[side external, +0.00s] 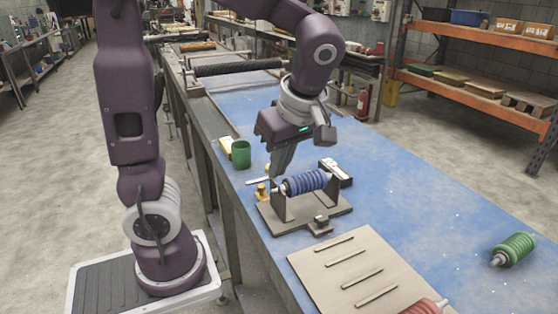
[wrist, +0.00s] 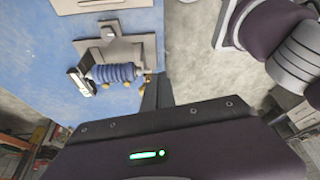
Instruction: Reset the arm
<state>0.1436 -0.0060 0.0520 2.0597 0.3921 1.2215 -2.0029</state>
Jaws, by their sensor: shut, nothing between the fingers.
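My arm reaches over the blue workbench (side external: 390,185) from the left. My gripper (side external: 277,172) points down, its fingers shut and empty, just behind and left of a stand (side external: 275,215). A blue ribbed roller (side external: 305,182) lies across the stand's two uprights. In the wrist view, my gripper's fingers (wrist: 157,90) reach up from the bottom, to the right of the blue roller (wrist: 115,73) and its stand (wrist: 120,48). The fingers look close to the stand's edge; I cannot tell whether they touch it.
A green cup (side external: 241,154) stands left of the gripper. A slotted board (side external: 355,275) lies at the front, with a red roller (side external: 425,307) at its edge. A green roller (side external: 513,249) lies at the right. Orange shelves (side external: 475,100) stand behind.

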